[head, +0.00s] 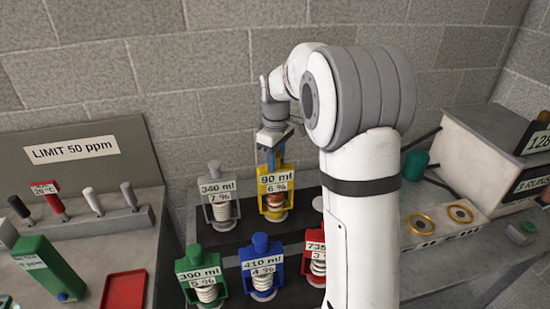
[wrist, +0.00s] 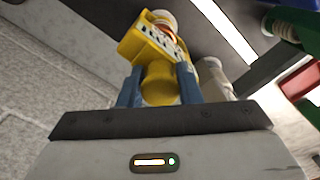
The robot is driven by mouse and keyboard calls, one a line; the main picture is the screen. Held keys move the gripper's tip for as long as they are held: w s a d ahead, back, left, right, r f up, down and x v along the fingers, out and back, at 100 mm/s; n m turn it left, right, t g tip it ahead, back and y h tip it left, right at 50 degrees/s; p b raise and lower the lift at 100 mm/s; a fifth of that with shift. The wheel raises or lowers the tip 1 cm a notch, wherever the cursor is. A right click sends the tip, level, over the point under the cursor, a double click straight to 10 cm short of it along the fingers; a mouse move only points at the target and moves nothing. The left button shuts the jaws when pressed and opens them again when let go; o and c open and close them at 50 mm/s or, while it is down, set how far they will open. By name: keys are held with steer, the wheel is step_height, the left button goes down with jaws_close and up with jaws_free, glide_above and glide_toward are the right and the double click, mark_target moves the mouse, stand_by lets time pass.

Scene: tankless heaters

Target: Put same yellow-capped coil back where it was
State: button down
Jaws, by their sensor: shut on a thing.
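The yellow-capped coil (head: 276,188) is in a yellow frame labelled "90 ml 6 %", with a pale and orange coil inside. It is upright over the back step of the black rack (head: 228,240), right of the grey-capped coil (head: 220,198). I cannot tell whether its base touches the rack. My gripper (head: 271,162) comes from above, its blue fingers shut on the yellow cap. In the wrist view the yellow-capped coil (wrist: 155,45) shows with its cap between both fingers of my gripper (wrist: 158,82). My arm hides the rack's right part.
Green (head: 201,275), blue (head: 262,268) and red (head: 315,257) coils stand on the front step, close together. A panel reading "LIMIT 50 ppm" (head: 72,150), a tool holder and a red tray (head: 124,291) are at left. A grey machine (head: 480,145) stands at right.

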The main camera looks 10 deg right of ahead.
steer(key=c, duration=1.5)
jaws_free()
steer(key=shift+f, duration=0.1)
steer(key=o, duration=0.5)
steer(key=shift+c, duration=0.2)
step_height(320, 180, up, 12)
steer(key=s+f+m+t, duration=0.1)
steer(key=s+f+m, duration=0.3)
steer(key=s, duration=1)
steer(key=s+f+m+t, duration=0.2)
steer(key=s+f+m, duration=0.3)
steer(key=s, duration=0.9)
steer(key=shift+a+b, duration=0.15)
steer(key=shift+b, duration=0.15)
